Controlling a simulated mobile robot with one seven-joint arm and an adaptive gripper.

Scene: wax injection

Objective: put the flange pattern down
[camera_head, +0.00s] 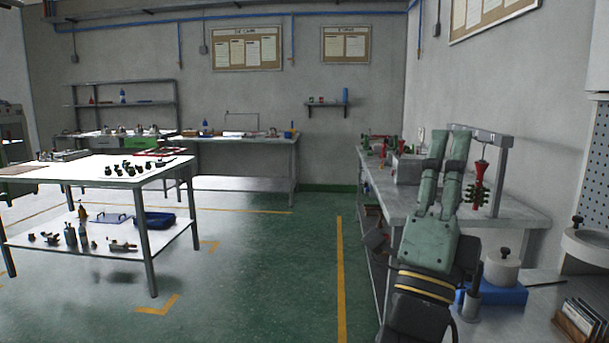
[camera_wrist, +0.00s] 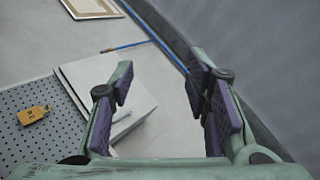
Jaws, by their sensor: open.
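My gripper (camera_head: 449,150) is raised in front of the right-hand bench (camera_head: 508,205), with its two fingers pointing up and apart. In the wrist view the gripper (camera_wrist: 168,95) has its purple pads wide apart, with nothing between them. I cannot pick out a flange pattern for certain in either view. A red and green tree-like piece (camera_head: 478,188) hangs from a grey stand (camera_head: 503,165) just right of the fingers in the head view. Part of the bench top is hidden behind my gripper and wrist.
A white table (camera_head: 75,177) with small dark parts stands at the left. Green floor (camera_head: 265,280) between is clear. The wrist view shows a white box (camera_wrist: 85,75) and a yellow tag (camera_wrist: 33,115).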

